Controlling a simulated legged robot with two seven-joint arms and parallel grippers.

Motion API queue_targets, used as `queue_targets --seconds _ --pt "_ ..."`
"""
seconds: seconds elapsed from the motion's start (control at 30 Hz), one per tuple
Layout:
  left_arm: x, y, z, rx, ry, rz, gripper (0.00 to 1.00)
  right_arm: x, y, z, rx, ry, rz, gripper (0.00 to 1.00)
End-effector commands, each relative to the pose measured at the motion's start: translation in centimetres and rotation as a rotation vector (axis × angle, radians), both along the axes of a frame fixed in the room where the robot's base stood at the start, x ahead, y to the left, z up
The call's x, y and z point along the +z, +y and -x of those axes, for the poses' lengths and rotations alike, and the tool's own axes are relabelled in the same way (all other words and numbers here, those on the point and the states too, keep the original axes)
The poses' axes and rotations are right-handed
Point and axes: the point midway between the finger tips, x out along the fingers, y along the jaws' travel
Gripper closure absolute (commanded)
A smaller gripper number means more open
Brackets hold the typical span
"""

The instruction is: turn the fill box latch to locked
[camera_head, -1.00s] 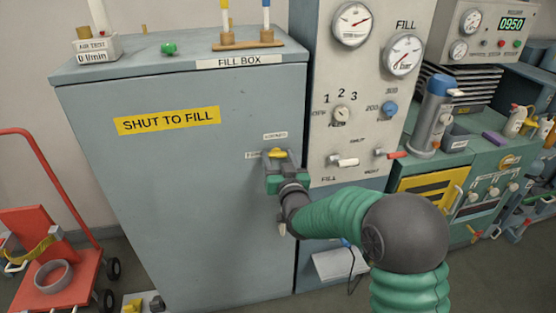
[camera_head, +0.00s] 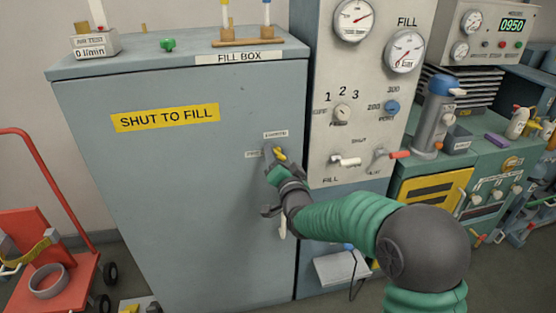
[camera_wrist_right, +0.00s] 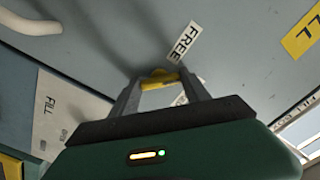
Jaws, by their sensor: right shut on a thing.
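The fill box (camera_head: 180,200) is a large grey-blue cabinet with a yellow "SHUT TO FILL" label on its front. Its yellow latch (camera_head: 279,154) sits near the front's right edge, tilted, with small white labels above and to its left. My right gripper (camera_head: 277,162) is at the latch, shut on it. In the right wrist view the latch (camera_wrist_right: 160,79) lies between the two fingertips, near the "FREE" label (camera_wrist_right: 184,43); the second label is partly hidden behind the fingers. The left gripper is not in view.
A gauge panel (camera_head: 352,100) with knobs and levers stands just right of the fill box. A grey cylinder with a blue top (camera_head: 437,110) stands on the bench at right. A red trolley (camera_head: 50,265) stands at lower left.

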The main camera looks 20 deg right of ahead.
Motion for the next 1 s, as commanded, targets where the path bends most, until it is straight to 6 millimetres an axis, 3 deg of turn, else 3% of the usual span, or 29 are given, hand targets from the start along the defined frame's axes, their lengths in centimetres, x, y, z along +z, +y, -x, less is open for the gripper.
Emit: queue_targets --seconds 0.5,0.53,0.6,0.7,1.0 --pt "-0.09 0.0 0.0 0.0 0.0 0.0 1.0 -0.05 -0.18 0.03 -0.004 -0.003 -0.026 0.86" --pt "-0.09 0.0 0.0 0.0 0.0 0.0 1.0 -0.05 -0.18 0.03 -0.004 -0.003 -0.025 0.44" --pt "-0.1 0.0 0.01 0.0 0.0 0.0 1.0 -0.05 -0.16 0.03 -0.003 -0.003 -0.025 0.35" --pt "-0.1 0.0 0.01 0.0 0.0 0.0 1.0 -0.05 -0.12 0.02 -0.003 -0.003 -0.025 0.24" --pt "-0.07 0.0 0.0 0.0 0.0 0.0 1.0 -0.03 -0.04 0.14 -0.001 -0.003 -0.025 0.24"
